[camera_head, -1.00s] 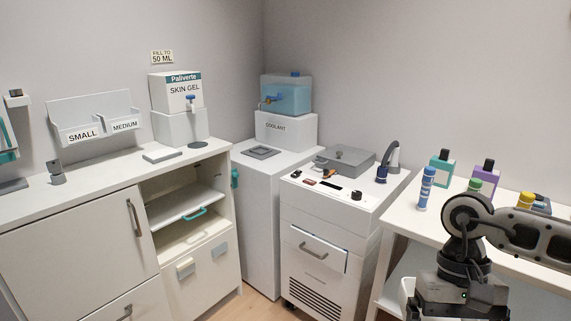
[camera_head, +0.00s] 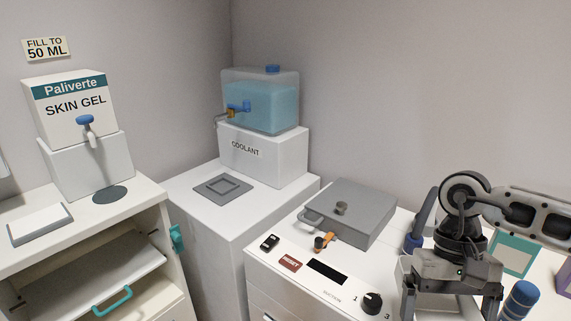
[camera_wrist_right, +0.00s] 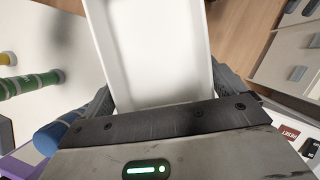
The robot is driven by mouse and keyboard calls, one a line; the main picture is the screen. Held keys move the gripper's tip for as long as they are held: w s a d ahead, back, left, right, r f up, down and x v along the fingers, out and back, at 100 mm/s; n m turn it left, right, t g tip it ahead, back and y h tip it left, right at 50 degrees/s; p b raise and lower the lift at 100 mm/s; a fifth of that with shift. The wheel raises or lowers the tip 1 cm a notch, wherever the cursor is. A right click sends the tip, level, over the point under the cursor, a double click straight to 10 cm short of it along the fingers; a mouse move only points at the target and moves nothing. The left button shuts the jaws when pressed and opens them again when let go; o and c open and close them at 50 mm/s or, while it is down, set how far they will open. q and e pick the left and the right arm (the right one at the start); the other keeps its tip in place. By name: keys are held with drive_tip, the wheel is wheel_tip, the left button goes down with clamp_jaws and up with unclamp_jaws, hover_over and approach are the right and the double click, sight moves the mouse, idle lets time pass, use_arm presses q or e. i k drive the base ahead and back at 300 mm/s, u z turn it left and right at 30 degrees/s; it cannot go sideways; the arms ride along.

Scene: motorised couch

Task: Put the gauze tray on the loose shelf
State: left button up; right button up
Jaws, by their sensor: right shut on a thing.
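The white gauze tray (camera_wrist_right: 155,50) fills the upper middle of the right wrist view, with its plain white inside facing the camera. I see no gauze in the part that shows. My right gripper (camera_wrist_right: 165,92) is shut on its near end, with a dark finger on each side. In the head view my right gripper (camera_head: 450,300) hangs at the lower right, in front of the cart, and mostly hides the tray. My left gripper is out of view.
A white cart (camera_head: 265,262) with a grey lidded box (camera_head: 350,212) and knobs stands between my right gripper and the cabinet. A white pedestal with the coolant tank (camera_head: 260,100) is behind. Bottles, one blue-capped (camera_head: 521,297), stand at right. A teal latch (camera_head: 177,238) sits on the cabinet side.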

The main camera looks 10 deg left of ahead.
sight(95, 281)
drive_tip(key=i, duration=0.2)
drive_tip(key=u, duration=2.75)
